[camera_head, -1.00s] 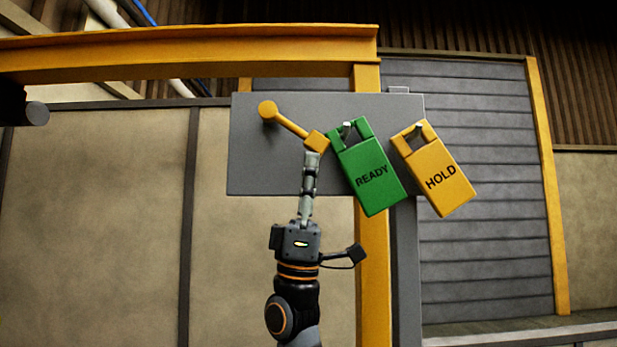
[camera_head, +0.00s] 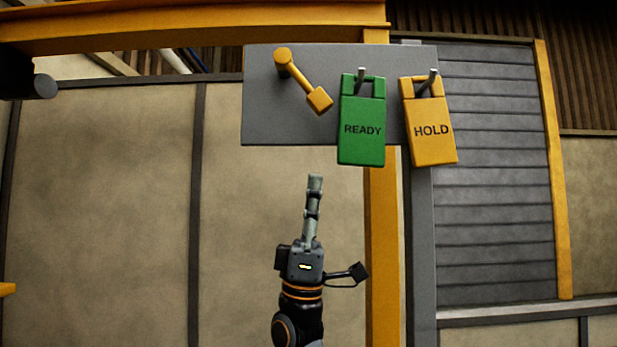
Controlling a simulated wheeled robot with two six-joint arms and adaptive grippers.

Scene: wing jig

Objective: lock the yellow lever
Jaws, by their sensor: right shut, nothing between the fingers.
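The yellow lever (camera_head: 302,80) is on the grey panel (camera_head: 262,115). Its round pivot end is at the upper left, and its arm slants down to the right to a block-shaped end near the green tag. My right gripper (camera_head: 315,182) is shut and empty. It points up, below the panel's lower edge, apart from the lever and a little below its block end. My left gripper does not show.
A green READY tag (camera_head: 362,148) and a yellow HOLD tag (camera_head: 434,150) hang from pegs on the panel, right of the lever. A yellow post (camera_head: 381,240) and a grey post (camera_head: 421,250) stand below. Space left of my right arm looks clear.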

